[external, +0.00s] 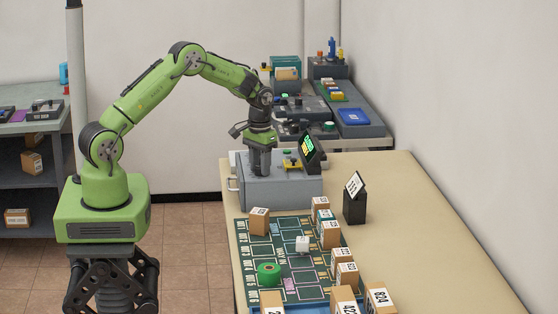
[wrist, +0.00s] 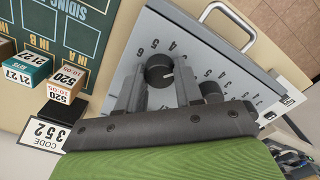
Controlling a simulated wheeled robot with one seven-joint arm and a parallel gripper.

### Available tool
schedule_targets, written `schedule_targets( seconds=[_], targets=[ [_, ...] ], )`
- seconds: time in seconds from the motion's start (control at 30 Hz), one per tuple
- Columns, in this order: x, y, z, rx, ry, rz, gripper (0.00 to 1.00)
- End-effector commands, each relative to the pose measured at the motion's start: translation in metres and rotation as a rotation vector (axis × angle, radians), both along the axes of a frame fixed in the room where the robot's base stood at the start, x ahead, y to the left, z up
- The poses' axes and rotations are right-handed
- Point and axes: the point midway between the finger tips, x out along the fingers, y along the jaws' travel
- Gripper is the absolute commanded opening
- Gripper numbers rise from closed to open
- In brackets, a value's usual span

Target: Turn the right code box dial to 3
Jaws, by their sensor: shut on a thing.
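The grey code box (external: 290,194) stands at the far end of the beige table in the external view. My gripper (external: 262,172) points down at the box. In the wrist view my gripper (wrist: 157,84) has one finger on each side of the right dial (wrist: 158,68) and is shut on it. A pale mark shows on that dial's right edge; the digit it points to is unclear. The other dial (wrist: 210,90) is partly hidden behind a finger.
A sign on a black stand (external: 354,200) is right of the box; its card (wrist: 46,130) reads CODE 352. A green mat (external: 246,280) holds several small boxes. The table's right side is clear.

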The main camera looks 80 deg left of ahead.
Motion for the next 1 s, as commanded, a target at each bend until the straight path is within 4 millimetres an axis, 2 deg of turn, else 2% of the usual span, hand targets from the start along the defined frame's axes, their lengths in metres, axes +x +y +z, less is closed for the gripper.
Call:
schedule_targets(
  seconds=[0.3, 0.33, 0.5, 0.8, 0.87, 1.0],
  targets=[
    [0.001, 0.001, 0.001, 0.002, -0.004, 0.001, 0.05],
    [0.001, 0.001, 0.001, 0.002, -0.004, 0.001, 0.38],
    [0.001, 0.0, 0.001, 0.001, -0.003, 0.001, 0.61],
    [0.001, 0.0, 0.005, 0.002, -0.004, 0.0, 0.61],
    [0.001, 0.0, 0.014, 0.002, -0.004, 0.0, 0.61],
    [0.002, 0.001, 0.05, 0.004, -0.008, 0.0, 0.61]
  ],
)
